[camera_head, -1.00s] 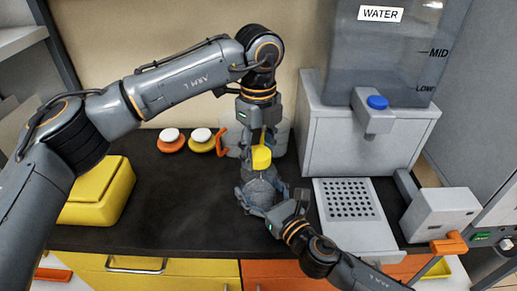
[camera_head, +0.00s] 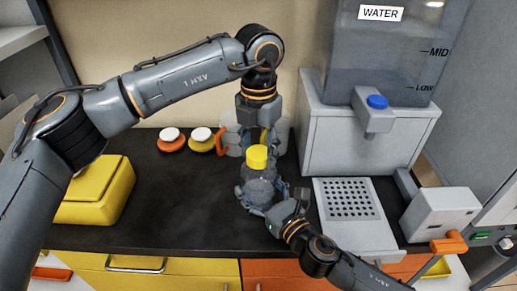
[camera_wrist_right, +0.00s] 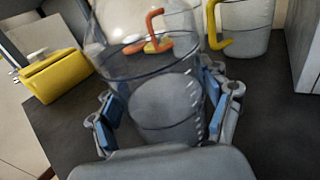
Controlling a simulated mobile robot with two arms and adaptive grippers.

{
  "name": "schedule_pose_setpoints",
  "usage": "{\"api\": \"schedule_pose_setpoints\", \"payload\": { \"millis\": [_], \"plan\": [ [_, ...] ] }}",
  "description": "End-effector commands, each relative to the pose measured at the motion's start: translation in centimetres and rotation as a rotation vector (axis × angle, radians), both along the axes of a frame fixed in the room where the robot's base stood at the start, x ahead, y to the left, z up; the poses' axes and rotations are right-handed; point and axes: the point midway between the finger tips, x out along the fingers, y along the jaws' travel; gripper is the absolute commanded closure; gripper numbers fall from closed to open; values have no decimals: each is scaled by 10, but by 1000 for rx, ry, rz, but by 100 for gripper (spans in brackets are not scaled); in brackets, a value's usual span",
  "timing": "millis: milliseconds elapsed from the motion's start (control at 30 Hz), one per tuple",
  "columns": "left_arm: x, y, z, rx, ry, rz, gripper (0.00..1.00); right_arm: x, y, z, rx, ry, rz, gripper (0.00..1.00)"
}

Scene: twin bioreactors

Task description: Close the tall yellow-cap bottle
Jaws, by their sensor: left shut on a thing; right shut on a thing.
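The tall clear bottle (camera_head: 258,189) stands upright on the dark bench in the head view. Its yellow cap (camera_head: 257,156) is at the bottle mouth; I cannot tell whether it is seated or threaded. My left gripper (camera_head: 259,146) reaches down from above and is shut on the cap, with its fingers partly hidden behind it. My right gripper (camera_head: 262,196) is shut around the bottle body from the front right. In the right wrist view, the blue finger pads (camera_wrist_right: 158,108) are on both sides of the clear bottle wall (camera_wrist_right: 150,75); the cap is out of that view.
Orange-handled and other clear jugs (camera_head: 232,136) stand behind. Two white-knobbed lids, orange (camera_head: 171,145) and yellow (camera_head: 200,146), lie to their left. A yellow box (camera_head: 98,195) is at the left. The water dispenser (camera_head: 355,135) and perforated tray (camera_head: 348,198) are close on the right. The bench's front left is clear.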

Motion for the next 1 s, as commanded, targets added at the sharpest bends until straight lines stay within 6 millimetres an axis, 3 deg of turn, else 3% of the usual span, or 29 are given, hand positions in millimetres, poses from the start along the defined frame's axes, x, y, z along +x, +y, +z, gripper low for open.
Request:
{"api": "schedule_pose_setpoints", "payload": {
  "millis": [600, 733, 867, 900, 1000],
  "plan": [
    [0, 1, -1, 0, 0, -1185, 88, 0, 0, 1, 1, -1, 1, 100],
    [1, 1, -1, 0, 0, -1381, 88, 0, 0, 1, 1, -1, 1, 100],
    [1, 1, -1, 1, -1, -1378, 88, 0, 0, 1, 1, -1, 1, 100],
    [1, 1, -1, 1, -1, -1378, 49, 0, 0, 1, 1, -1, 1, 100],
    [1, 1, -1, 1, -1, -1377, 28, 0, 0, 1, 1, -1, 1, 100]
  ]
}}
